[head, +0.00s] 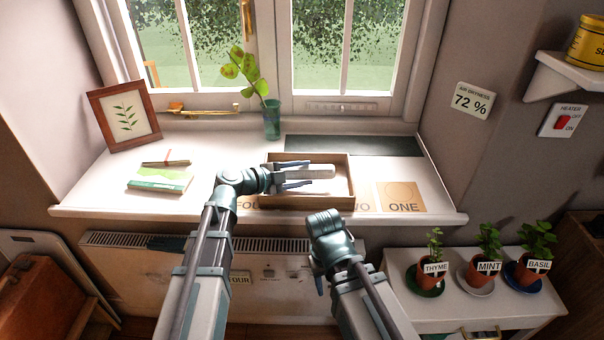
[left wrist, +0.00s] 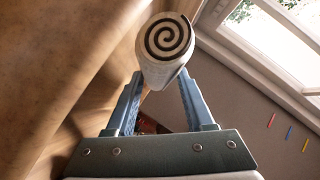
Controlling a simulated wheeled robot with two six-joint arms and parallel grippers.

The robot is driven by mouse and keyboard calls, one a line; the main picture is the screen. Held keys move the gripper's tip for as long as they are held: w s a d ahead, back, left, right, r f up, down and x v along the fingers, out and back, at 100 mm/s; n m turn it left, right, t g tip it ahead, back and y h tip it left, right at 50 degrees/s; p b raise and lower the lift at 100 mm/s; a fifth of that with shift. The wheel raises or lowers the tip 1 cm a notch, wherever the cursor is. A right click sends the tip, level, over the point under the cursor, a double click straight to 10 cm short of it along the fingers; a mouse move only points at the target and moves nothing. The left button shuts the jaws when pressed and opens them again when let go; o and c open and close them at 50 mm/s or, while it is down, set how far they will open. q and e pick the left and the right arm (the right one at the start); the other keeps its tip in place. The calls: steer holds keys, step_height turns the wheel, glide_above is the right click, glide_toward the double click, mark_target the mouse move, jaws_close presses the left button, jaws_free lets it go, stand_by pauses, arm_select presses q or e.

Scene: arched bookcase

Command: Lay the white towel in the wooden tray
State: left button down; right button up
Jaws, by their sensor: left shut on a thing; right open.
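The white towel (head: 318,171) is rolled up and lies across my left gripper's fingers, over the wooden tray (head: 305,203) on the windowsill. Its spiral end (left wrist: 168,38) faces the camera in the left wrist view. My left gripper (head: 292,174) is shut on the towel, with one finger on each side of it. I cannot tell whether the towel touches the tray's floor. My right gripper (head: 320,284) is low in front of the sill, away from the tray, and is open; its fingers are hard to make out.
A glass vase with a plant (head: 271,120) stands behind the tray. A dark panel (head: 375,146) lies behind it to the right. A framed picture (head: 124,116) and a green book (head: 160,182) are at left. Potted herbs (head: 487,265) stand on a lower white table at right.

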mark_target(302, 174)
arm_select(q)
steer(key=shift+r+p, duration=3.85)
steer(key=shift+r, duration=0.1)
step_height(302, 174, up, 17)
steer(key=p, duration=1.7)
steer(key=shift+r, duration=0.2)
steer(key=shift+f, duration=0.1)
steer(key=w+a+f+n+t+y+b, duration=0.25)
steer(key=a+f+b, duration=0.55)
steer(key=a, duration=0.4)
steer(key=w+a+f+n+t+y+b, duration=0.1)
steer(key=w+a+f+n+y+b, duration=0.15)
steer(key=a+f+b, duration=0.8)
steer(key=shift+m+h, duration=0.5)
steer(key=f+b, duration=0.2)
steer(key=a+f+b, duration=0.1)
steer(key=f+b, duration=0.4)
steer(key=f, duration=0.1)
steer(key=shift+w+a+f, duration=0.15)
steer(key=shift+w+a, duration=0.15)
steer(key=shift+w, duration=0.1)
